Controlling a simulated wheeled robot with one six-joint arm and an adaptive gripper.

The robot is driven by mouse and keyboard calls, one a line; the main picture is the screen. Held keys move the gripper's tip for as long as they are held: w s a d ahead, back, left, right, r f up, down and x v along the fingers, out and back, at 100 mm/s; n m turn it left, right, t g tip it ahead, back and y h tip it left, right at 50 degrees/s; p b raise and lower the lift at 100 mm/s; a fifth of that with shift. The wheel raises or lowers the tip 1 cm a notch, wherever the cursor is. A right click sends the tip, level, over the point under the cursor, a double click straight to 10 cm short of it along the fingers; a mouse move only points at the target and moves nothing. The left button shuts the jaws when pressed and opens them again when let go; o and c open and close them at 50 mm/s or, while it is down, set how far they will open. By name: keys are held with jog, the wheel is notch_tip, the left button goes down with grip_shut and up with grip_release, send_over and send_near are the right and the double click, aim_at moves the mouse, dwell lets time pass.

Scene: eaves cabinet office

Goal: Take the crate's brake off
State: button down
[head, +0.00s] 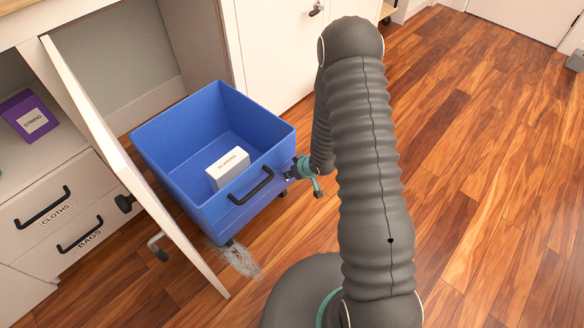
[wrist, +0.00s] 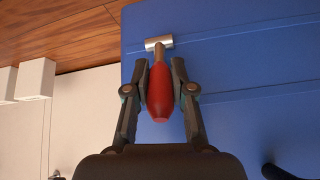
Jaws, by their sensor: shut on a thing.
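The blue crate (head: 258,128) stands on the wooden floor in the head view, beside an open cabinet bay. A white box labelled SCANNER (head: 228,168) lies inside it. In the wrist view the crate's blue wall (wrist: 250,60) fills the right side. The brake lever (wrist: 159,105) has a red grip and a metal pivot (wrist: 158,43) against this wall. My gripper (wrist: 160,80) has its two fingers closed around the red grip. In the head view my gripper (head: 290,174) is at the crate's right side, partly hidden; the lever cannot be made out there.
An open cabinet door (head: 130,165) stands close to the crate's left side. A black handle (head: 250,186) is on the crate's front. A pale scuffed patch (head: 241,262) lies on the floor before it. The floor to the right (head: 490,170) is clear.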

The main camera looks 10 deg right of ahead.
jog(key=shift+w, duration=0.1)
jog(key=c, duration=1)
grip_release()
jog(key=shift+o, duration=0.2)
jog(key=v, duration=1.2)
jog(key=shift+a, duration=0.1)
